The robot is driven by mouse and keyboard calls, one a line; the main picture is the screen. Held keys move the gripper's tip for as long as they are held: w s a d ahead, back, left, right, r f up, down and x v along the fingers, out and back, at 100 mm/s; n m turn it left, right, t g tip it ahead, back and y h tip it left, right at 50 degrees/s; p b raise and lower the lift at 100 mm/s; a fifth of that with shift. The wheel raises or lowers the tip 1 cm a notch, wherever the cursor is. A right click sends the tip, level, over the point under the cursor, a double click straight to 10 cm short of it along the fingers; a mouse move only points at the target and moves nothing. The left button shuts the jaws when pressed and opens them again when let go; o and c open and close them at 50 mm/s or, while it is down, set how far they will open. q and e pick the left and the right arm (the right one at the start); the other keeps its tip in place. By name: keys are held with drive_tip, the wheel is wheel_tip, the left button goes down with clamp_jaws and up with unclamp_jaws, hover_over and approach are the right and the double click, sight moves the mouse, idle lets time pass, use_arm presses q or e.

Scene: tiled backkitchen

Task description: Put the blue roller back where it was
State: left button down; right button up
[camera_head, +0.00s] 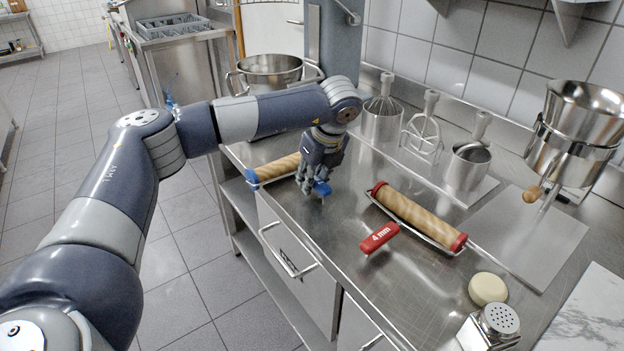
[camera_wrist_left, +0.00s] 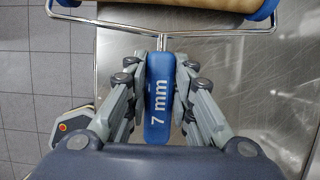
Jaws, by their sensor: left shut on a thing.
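The blue roller (camera_head: 278,168) has a wooden cylinder, blue end caps, a wire frame and a blue handle. It is at the counter's left edge, partly behind my left gripper (camera_head: 318,188) in the head view. In the left wrist view its handle (camera_wrist_left: 158,110), marked "7 mm", lies between the fingers of my left gripper (camera_wrist_left: 160,75), which is shut on it. The cylinder (camera_wrist_left: 195,4) shows only at the top of that view. I cannot tell whether the roller touches the counter. My right gripper is not in view.
A red roller (camera_head: 418,218), marked "4 mm", lies on the steel counter (camera_head: 350,300) to the right. Whisk and beater tools (camera_head: 422,130) stand behind it. Counter between the two rollers is bare.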

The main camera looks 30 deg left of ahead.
use_arm(q)
drive_tip(key=shift+f+b, duration=0.25)
drive_tip(key=shift+b, duration=0.1)
drive_tip(key=c, duration=1.4)
unclamp_jaws()
drive_tip(key=shift+d, duration=0.1)
drive_tip(key=shift+r+p, duration=0.5)
drive_tip(key=p+v, duration=0.4)
drive_tip(key=v, duration=0.7)
drive_tip(key=shift+d+r+p, duration=0.25)
drive_tip(key=shift+p, duration=0.05)
drive_tip(key=shift+s+f, duration=0.1)
